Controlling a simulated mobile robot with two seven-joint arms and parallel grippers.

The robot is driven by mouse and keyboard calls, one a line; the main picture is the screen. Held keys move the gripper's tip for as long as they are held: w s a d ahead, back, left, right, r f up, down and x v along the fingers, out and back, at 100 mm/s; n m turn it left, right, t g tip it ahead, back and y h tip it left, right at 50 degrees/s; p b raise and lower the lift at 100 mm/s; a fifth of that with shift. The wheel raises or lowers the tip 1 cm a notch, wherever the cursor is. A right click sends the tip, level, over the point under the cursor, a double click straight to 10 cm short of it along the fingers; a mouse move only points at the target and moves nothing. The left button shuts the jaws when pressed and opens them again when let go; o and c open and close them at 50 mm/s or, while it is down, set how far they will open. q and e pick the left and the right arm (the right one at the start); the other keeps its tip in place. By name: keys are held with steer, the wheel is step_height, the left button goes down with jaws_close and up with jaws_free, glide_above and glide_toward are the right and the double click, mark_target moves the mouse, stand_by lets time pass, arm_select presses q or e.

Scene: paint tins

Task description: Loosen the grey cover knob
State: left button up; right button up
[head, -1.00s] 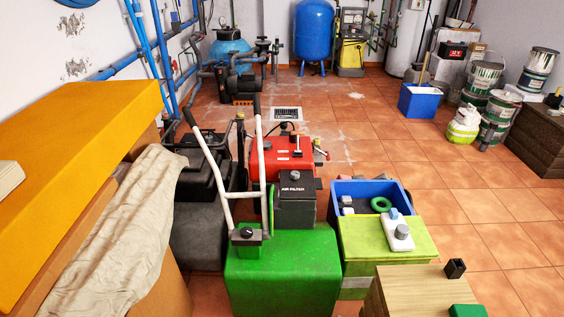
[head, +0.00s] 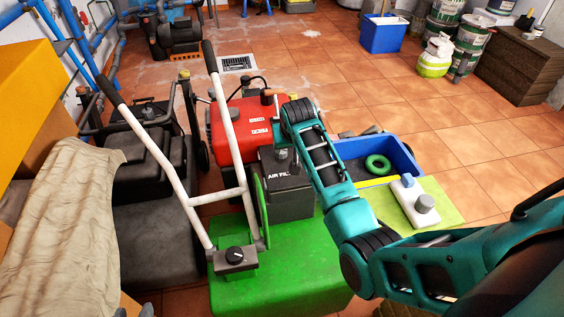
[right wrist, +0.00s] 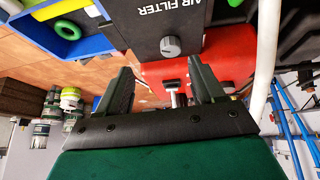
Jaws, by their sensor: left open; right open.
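The grey cover knob (right wrist: 170,46) is on the black box marked AIR FILTER (right wrist: 205,15). In the head view it is a small grey shape (head: 283,159) on the box top (head: 286,185), close beside my right arm. My right gripper (right wrist: 160,67) is open and empty in the right wrist view. The knob shows beyond the gap between its fingers, apart from them. In the head view the right fingers cannot be made out. Of my left gripper (head: 133,311), only small dark tips show at the bottom edge, apart and far from the knob.
A red tank (head: 238,125) with a T-shaped handle (right wrist: 173,88) is beside the box. A green block (head: 285,285) and white handlebars (head: 165,165) stand in front.

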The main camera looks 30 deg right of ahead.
mark_target(282, 151)
steer(key=w+r+m+g+b, duration=0.1)
steer(key=w+r+b, duration=0.1)
steer(key=w+r, duration=0.15)
steer(key=shift+y, duration=0.3)
steer(key=b+x, duration=0.1)
steer(key=x, duration=0.2)
steer(key=b+x, duration=0.1)
steer(key=x, duration=0.2)
steer(key=b+x, duration=0.2)
steer(key=x, duration=0.1)
steer(key=shift+s+a+f, duration=0.15)
steer(key=shift+a+f, duration=0.1)
steer(key=shift+b+x, duration=0.75)
steer(key=shift+x, duration=0.5)
steer(key=shift+f, duration=0.3)
steer(key=shift+w+d+f+b, duration=0.15)
steer(key=shift+w+f+b, duration=0.2)
steer(key=shift+b, duration=0.1)
arm_select(q)
step_height(282, 151, down, 6)
steer(key=w+d, duration=0.1)
steer(key=d, duration=0.1)
steer(key=shift+h, duration=0.3)
steer(key=shift+w, duration=0.1)
arm_select(e)
steer(key=shift+c, duration=0.2)
